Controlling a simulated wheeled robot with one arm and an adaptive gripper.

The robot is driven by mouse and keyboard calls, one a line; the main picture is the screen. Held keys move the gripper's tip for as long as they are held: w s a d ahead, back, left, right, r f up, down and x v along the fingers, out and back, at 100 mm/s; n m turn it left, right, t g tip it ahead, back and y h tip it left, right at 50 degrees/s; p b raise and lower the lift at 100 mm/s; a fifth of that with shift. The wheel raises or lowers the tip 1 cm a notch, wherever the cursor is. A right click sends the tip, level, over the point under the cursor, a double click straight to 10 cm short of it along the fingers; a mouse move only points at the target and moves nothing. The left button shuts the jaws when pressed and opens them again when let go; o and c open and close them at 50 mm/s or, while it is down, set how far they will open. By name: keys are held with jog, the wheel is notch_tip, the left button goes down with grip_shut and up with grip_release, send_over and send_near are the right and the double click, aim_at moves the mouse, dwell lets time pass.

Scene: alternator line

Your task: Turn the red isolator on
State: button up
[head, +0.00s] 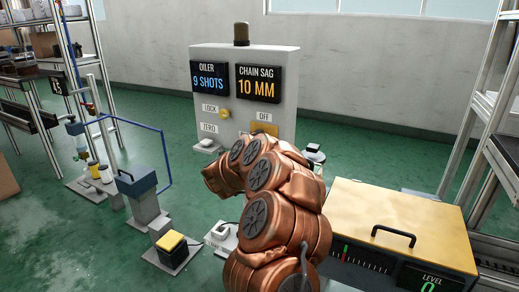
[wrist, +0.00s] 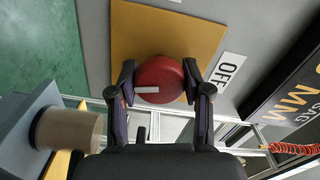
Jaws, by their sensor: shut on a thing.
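The red isolator (wrist: 161,72) is a round red knob on a yellow plate (wrist: 135,30) in the wrist view. A short white bar lies across its face, on the side away from the OFF label (wrist: 230,68). My gripper (wrist: 158,85) is shut on the knob, with one dark finger on each side of it. In the head view the yellow plate (head: 265,129) shows on the grey cabinet (head: 285,100) below the OFF label (head: 264,117). My copper arm hides the knob and my gripper there.
A yellow-topped unit with a handle (head: 393,236) stands at right. A blue-grey pedestal (head: 139,180) stands at left.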

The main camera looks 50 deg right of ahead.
jog(key=shift+f+m+b, duration=0.1)
jog(key=shift+m+b, duration=0.9)
jog(key=shift+m, duration=0.4)
jog(key=o, duration=1.2)
jog(key=shift+a, duration=0.1)
jog(key=v, duration=1.1)
jog(key=shift+s+a, duration=0.2)
jog(key=shift+a, duration=0.15)
